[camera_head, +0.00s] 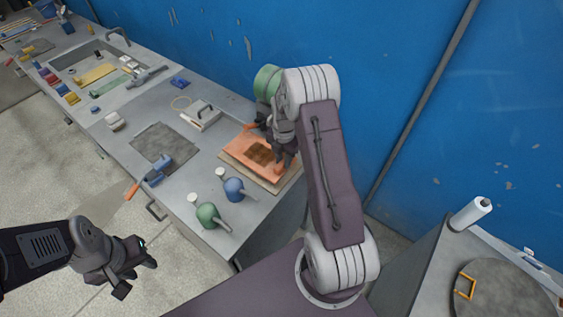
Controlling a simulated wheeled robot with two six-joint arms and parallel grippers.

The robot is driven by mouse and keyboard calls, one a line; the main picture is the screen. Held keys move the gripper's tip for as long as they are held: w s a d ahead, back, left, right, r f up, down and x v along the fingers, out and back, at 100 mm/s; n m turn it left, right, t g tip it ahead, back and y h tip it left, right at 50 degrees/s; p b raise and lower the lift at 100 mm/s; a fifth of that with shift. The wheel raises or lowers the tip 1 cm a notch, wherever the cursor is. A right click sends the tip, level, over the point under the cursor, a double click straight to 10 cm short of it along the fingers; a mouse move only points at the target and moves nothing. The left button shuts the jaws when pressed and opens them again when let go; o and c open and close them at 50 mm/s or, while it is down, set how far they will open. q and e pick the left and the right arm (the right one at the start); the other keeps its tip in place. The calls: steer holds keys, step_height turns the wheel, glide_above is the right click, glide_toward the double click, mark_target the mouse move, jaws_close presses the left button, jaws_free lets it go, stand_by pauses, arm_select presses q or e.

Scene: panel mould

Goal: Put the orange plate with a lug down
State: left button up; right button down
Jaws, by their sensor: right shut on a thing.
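The orange plate with a lug (239,149) is at the right end of the long grey bench, over a beige board (289,182). A dark brown square patch shows in its middle. I cannot tell whether the plate touches the board. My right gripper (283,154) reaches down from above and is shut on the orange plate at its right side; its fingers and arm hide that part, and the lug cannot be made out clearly. My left gripper (138,276) is open and empty over the floor at lower left, well away from the plate.
A green bottle-like thing (207,214) and a blue one (234,188) stand near the bench front. A dark grey mat (164,147) and a white block with a handle (202,117) lie left of the plate. A blue wall (400,60) rises behind the bench.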

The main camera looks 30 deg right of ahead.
steer(key=shift+w+a, duration=0.15)
steer(key=shift+w, duration=0.1)
step_height(320, 180, down, 3)
steer(key=shift+f+p, duration=0.1)
steer(key=shift+p, duration=0.4)
steer(key=shift+w+f, duration=0.1)
steer(key=shift+f, duration=0.2)
steer(key=c, duration=1.2)
jaws_free()
